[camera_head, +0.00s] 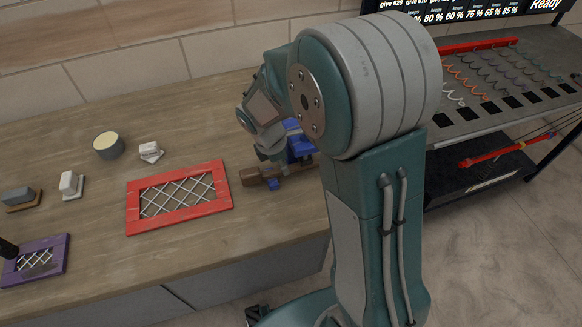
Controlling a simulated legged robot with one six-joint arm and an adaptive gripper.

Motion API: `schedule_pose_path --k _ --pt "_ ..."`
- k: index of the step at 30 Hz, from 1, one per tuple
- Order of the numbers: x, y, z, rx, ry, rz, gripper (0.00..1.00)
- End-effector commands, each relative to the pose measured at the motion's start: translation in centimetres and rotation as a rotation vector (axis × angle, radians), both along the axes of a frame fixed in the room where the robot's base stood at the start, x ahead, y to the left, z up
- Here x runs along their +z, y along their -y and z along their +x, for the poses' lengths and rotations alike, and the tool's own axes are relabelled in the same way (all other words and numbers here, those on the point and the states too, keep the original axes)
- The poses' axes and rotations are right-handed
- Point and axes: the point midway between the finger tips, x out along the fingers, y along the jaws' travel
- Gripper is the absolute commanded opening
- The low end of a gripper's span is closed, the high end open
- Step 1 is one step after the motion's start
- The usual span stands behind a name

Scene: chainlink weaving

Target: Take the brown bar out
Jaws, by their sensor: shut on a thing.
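The brown bar (252,178) lies level, low over the wooden counter, just right of the red frame. Its left end shows; its right part runs behind my arm. A blue device (299,146), perhaps a clamp or vise, stands behind the bar, and a small blue part shows in front of it. I cannot tell whether the bar still sits inside the device. My gripper (271,167) points down and is shut on the bar near its left end. The exact finger contact is small and partly hidden.
A red frame (133,208) with white wire mesh lies left of the bar. A purple frame (61,262), a round tin (109,146) and small white blocks are farther left. A shelf (466,123) with coiled wires stands at the right. The counter's front edge is close.

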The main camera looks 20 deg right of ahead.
Motion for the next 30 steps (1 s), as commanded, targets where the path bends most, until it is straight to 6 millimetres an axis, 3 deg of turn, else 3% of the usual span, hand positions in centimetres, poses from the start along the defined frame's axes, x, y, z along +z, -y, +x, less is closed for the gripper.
schedule_pose_path --k 5,30 --pt "0.3 0.0 -0.1 0.000 -0.002 0.000 0.00" --pt "5.9 0.0 0.0 0.000 0.000 0.000 0.00"
